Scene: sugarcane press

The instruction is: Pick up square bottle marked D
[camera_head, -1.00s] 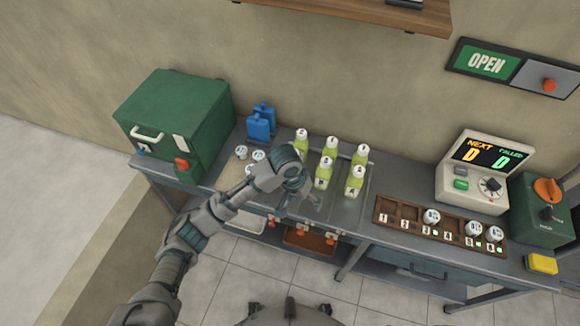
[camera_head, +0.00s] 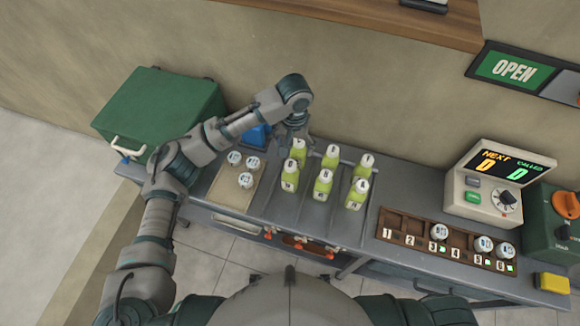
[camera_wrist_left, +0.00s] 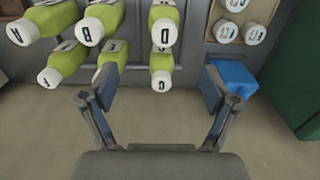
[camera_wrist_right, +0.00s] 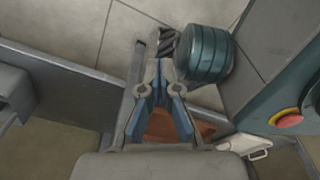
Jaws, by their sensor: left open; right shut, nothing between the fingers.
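Square bottle D (camera_head: 289,177), yellow-green with a white lettered cap, stands upright at the front left of the bottle group. It shows near the top of the left wrist view (camera_wrist_left: 165,30). Bottle C or G (camera_wrist_left: 161,72), its letter not clear, stands behind it. My left gripper (camera_head: 297,136) is open and empty above the back left of the group. In the left wrist view its fingers (camera_wrist_left: 155,88) spread to either side of the back bottle, with D farther up between them. My right gripper (camera_wrist_right: 160,75) is shut and empty, apart from the bottles.
Several similar bottles (camera_head: 323,186) stand close on the right. A tray (camera_head: 232,192) with round white-topped pieces is on the left. A blue object (camera_head: 256,137) and green box (camera_head: 160,108) stand behind left. A numbered rack (camera_head: 418,227) lies to the right.

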